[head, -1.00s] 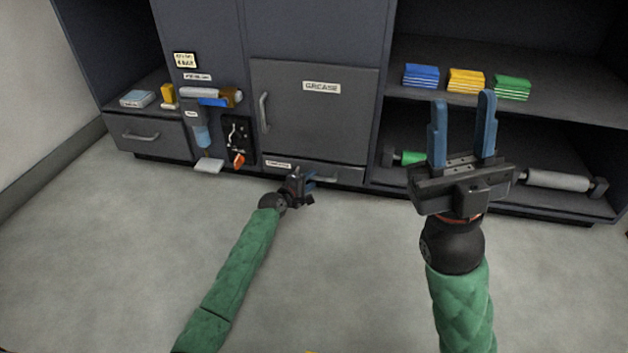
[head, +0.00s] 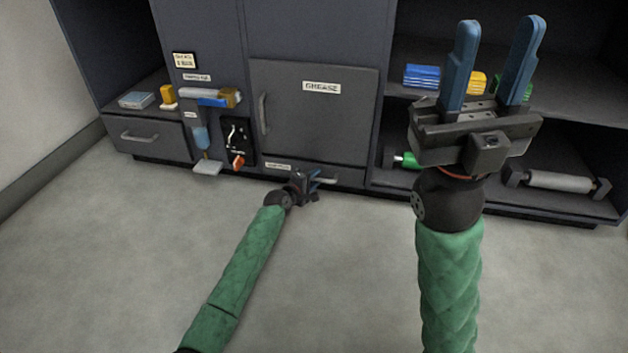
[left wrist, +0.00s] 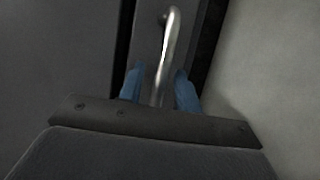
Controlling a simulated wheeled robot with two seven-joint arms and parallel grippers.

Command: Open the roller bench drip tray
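The drip tray (head: 350,178) is a low grey drawer front under the GREASE door, with a small label at its upper left. It looks shut, flush with the cabinet. Its metal bar handle (head: 328,181) is partly hidden by my left gripper (head: 308,184). In the left wrist view the handle (left wrist: 172,40) runs down between the two blue fingertips of my left gripper (left wrist: 159,88). The fingers are apart, one on each side of the bar, with gaps showing. My right gripper (head: 493,65) is open and empty, raised in front of the right-hand shelves.
The GREASE door (head: 315,115) is shut above the tray. A dispenser (head: 200,136) and a black switch panel (head: 238,143) are to its left, beside another drawer (head: 150,137). Right shelves hold folded cloths (head: 422,76) and a roller (head: 560,181). The floor in front is clear.

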